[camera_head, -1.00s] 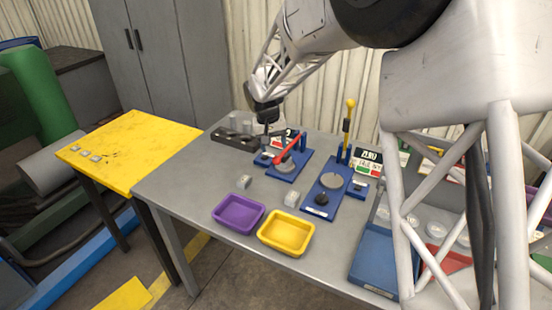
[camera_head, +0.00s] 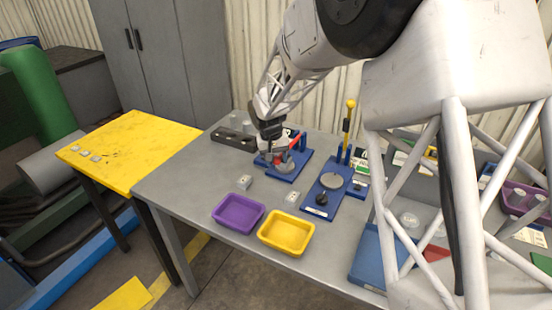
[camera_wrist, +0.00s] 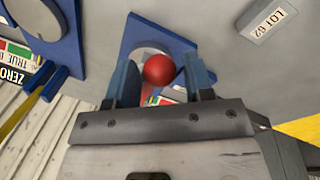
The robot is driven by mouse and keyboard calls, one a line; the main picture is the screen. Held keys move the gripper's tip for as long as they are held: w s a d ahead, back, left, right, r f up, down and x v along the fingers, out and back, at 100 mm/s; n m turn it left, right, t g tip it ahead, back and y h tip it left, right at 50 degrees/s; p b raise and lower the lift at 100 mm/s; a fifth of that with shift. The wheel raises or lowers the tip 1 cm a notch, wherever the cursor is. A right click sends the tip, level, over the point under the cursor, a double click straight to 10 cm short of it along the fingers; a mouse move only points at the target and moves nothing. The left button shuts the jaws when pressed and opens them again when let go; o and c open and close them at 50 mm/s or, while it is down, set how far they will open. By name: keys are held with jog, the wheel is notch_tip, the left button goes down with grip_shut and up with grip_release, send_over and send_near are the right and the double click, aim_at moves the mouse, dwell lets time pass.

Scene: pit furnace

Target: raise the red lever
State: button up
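The red lever's ball knob (camera_wrist: 159,70) shows in the wrist view between the two blue fingers of my gripper (camera_wrist: 160,80). The fingers are open on either side of the knob, with a narrow gap visible at each side. In the head view my gripper (camera_head: 274,150) is down at the lever's blue base (camera_head: 299,168).
A yellow-handled lever (camera_head: 348,125) stands upright on a second blue base (camera_head: 318,208) to the right. A purple tray (camera_head: 238,213) and a yellow tray (camera_head: 286,234) lie in front. A dark block holder (camera_head: 232,138) is behind left. Small grey blocks lie between.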

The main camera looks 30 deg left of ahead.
grip_shut()
jog(key=shift+w+a+r+g, duration=0.1)
jog(key=shift+r+g, duration=0.15)
jog(key=shift+r, duration=0.3)
jog(key=shift+w+a+r+g, duration=0.1)
jog(key=shift+r+g, duration=0.15)
jog(key=shift+r, duration=0.25)
jog(key=w+r+g, duration=0.5)
jog(key=w+r, duration=1)
jog(key=w, duration=0.2)
jog(key=shift+w, duration=0.15)
jog(key=shift+d+r, duration=0.1)
jog(key=shift+d, duration=0.05)
jog(key=shift+o, duration=1.3)
grip_release()
jog(key=shift+w+d, duration=0.1)
